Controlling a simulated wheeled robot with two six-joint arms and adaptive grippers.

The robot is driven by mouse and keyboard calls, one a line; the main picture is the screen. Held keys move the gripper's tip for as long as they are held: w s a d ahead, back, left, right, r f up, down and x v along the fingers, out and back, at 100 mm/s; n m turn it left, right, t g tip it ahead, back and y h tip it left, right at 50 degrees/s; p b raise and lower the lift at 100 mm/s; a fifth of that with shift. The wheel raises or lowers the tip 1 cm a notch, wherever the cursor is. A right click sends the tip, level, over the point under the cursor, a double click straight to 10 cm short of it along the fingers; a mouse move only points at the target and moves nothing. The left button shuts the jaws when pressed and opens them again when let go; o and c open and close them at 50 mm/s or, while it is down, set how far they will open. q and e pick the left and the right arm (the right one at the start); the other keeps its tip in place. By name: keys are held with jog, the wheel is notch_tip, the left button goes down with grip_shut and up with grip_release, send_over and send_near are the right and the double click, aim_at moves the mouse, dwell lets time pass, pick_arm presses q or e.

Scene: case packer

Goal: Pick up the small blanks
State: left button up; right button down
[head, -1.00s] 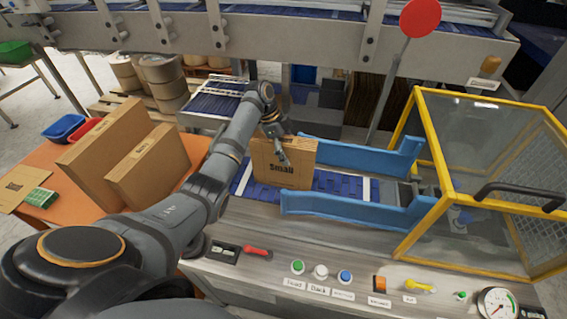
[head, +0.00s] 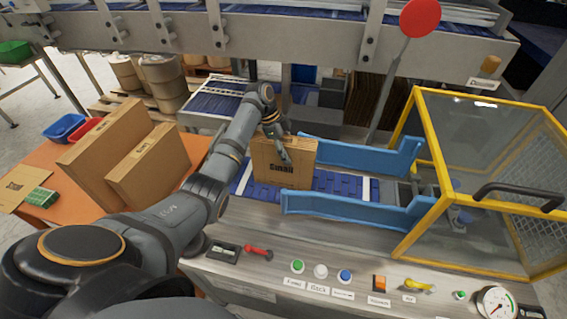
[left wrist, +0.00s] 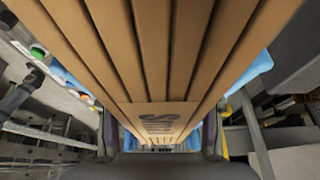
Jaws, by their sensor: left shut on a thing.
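The small blanks (head: 278,170) are a brown cardboard bundle marked "Small". They stand upright on the blue belt at the left end of the blue guide rails. My left gripper (head: 283,150) is shut on the bundle at its upper edge. In the left wrist view the small blanks (left wrist: 160,90) fill the middle as several parallel sheets, between the dark fingers at the lower edge. Whether the bundle's bottom touches the belt is hard to tell. My right gripper is not in view.
Two larger cardboard bundles (head: 118,140) (head: 150,170) stand on the orange table (head: 75,215) at left. Blue guide rails (head: 350,205) flank the belt (head: 335,183). A yellow-framed guard (head: 432,150) stands at right. The control panel with buttons (head: 320,271) runs along the front.

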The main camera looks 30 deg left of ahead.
pick_arm(q)
grip_shut()
